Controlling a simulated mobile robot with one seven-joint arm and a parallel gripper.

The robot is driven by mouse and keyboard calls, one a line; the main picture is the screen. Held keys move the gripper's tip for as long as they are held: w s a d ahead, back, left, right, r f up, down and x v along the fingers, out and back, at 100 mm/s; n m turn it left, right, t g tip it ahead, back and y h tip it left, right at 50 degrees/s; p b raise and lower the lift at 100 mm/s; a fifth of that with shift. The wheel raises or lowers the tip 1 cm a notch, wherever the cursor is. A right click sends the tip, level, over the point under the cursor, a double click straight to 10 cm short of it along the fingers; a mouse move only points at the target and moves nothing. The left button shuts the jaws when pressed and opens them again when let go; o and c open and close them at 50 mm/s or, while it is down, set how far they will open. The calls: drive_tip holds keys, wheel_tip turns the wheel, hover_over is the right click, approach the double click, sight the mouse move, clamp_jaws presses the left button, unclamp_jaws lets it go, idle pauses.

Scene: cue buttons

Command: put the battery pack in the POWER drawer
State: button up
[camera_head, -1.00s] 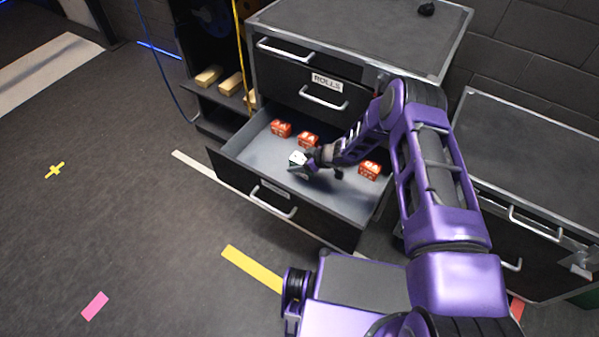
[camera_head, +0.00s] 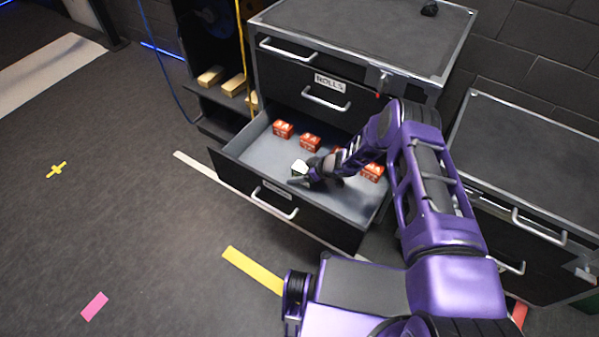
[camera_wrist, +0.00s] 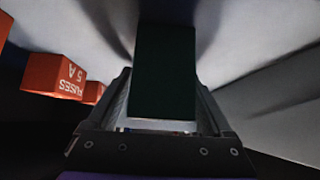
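The battery pack shows as a small white-and-green block (camera_head: 299,167) inside the open lower drawer (camera_head: 248,172). In the wrist view it is a dark green block (camera_wrist: 165,75) between the two fingers. My gripper (camera_head: 306,173) is down in the drawer, shut on the block near the drawer's front left part. Whether the block touches the drawer floor cannot be told. The label on the open drawer's front is too small to read.
Several red fuse boxes (camera_head: 283,129) stand in the same drawer, one marked FUSES 5 A (camera_wrist: 57,76). The ROLLS drawer (camera_head: 328,83) above is closed. A second cabinet (camera_head: 540,165) stands at right. Bare drawer floor shows around the gripper.

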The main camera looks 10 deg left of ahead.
drive_tip(key=shift+r, duration=0.1)
drive_tip(key=p+v, duration=0.2)
drive_tip(key=v, duration=1)
